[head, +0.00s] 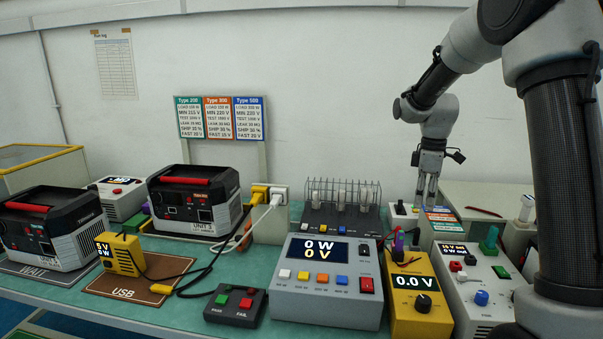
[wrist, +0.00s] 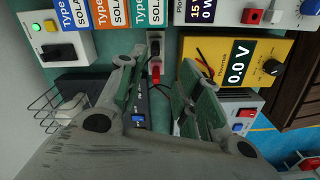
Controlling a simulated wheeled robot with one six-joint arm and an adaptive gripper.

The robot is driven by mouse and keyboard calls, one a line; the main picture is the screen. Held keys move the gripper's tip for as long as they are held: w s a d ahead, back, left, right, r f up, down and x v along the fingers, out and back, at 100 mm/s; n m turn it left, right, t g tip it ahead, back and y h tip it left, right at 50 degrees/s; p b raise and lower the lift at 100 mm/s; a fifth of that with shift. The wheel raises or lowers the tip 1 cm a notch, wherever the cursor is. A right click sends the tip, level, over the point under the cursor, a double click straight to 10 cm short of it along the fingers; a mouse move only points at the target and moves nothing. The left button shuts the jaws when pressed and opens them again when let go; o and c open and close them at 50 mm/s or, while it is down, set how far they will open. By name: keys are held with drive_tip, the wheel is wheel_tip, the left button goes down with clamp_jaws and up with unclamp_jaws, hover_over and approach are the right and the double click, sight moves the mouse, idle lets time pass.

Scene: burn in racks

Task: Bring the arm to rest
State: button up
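My arm (head: 565,170) reaches up on the right side of the head view and bends over the bench. My gripper (head: 427,198) hangs pointing down over the right part of the bench, above the small devices there. In the wrist view its two fingers (wrist: 163,68) stand apart with nothing held between them. A narrow strip of bench and a small dark device with a red part show through the gap. Whether the fingertips touch anything below cannot be told.
A grey load box (head: 325,282) reads 0 W, 0 V. A yellow meter (head: 418,303) reads 0.0 V. A white supply (head: 470,300) stands at right. Two black power units (head: 195,200) (head: 50,225) stand at left. A yellow USB tester (head: 120,255) and cables lie in front.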

drive_tip(key=s+r+m+t, duration=0.1)
drive_tip(key=s+r+m, duration=0.2)
drive_tip(key=s, duration=0.7)
drive_tip(key=s+r+m+t, duration=0.2)
drive_tip(key=s+m, duration=0.3)
drive_tip(key=s, duration=0.5)
drive_tip(key=s+r+m+t, duration=0.1)
drive_tip(key=s+r+m, duration=0.3)
drive_tip(key=s, duration=0.6)
drive_tip(key=shift+s+a+r+t, duration=0.3)
drive_tip(key=shift+s+a+r, duration=0.1)
drive_tip(key=shift+r, duration=0.05)
